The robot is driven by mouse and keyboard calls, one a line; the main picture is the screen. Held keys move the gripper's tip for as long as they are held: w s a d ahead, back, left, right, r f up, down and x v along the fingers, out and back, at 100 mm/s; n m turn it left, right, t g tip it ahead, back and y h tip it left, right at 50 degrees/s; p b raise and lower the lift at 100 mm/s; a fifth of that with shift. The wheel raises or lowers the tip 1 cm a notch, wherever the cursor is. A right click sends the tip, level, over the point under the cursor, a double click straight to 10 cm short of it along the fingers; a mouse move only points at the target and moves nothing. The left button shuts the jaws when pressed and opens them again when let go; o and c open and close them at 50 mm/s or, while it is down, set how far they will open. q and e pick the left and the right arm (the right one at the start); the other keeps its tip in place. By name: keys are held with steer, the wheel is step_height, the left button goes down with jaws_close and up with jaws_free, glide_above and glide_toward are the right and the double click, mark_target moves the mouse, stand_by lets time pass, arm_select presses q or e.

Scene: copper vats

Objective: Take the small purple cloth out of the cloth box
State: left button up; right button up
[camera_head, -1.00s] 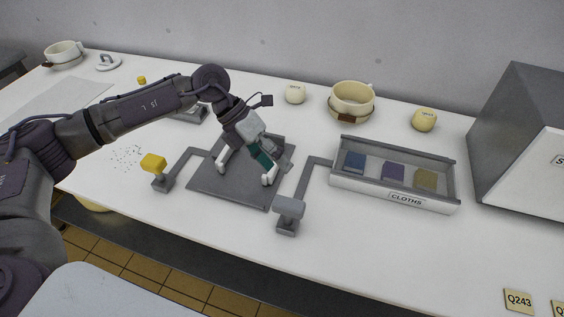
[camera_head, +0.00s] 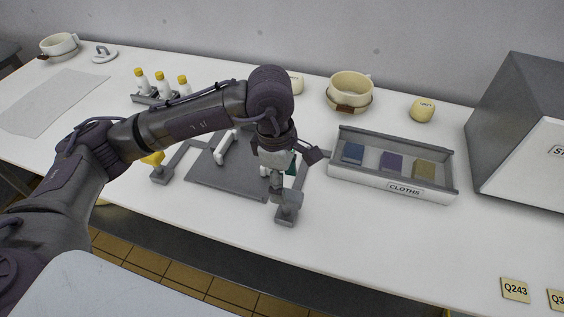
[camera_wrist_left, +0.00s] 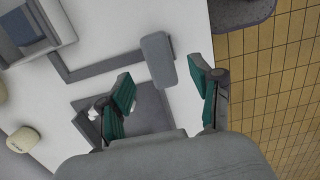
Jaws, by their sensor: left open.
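The small purple cloth (camera_head: 390,162) lies in the middle of the open grey cloth box (camera_head: 350,176), between a blue cloth (camera_head: 353,153) and an olive-yellow cloth (camera_head: 423,169). My left gripper (camera_head: 280,172) is left of the box, above the grey mat by the grey-headed bracket. In the left wrist view its two teal-padded fingers (camera_wrist_left: 162,88) are spread with nothing held between them. The box's corner (camera_wrist_left: 62,22) with the blue cloth shows at upper left there; the purple cloth is out of that view. My right gripper is not in view.
A grey-headed bracket (camera_head: 287,201) stands near the table's front edge. A large grey case (camera_head: 515,125) stands right of the box. A cream cup (camera_head: 350,88) and a yellow pot (camera_head: 422,110) sit behind it. The table in front of the box is clear.

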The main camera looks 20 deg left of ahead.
mark_target(287, 193)
arm_select(q)
steer(key=shift+d+f, duration=0.15)
steer(key=shift+f, duration=1)
steer(key=shift+d+f, duration=0.15)
steer(key=shift+f, duration=0.95)
jaws_close()
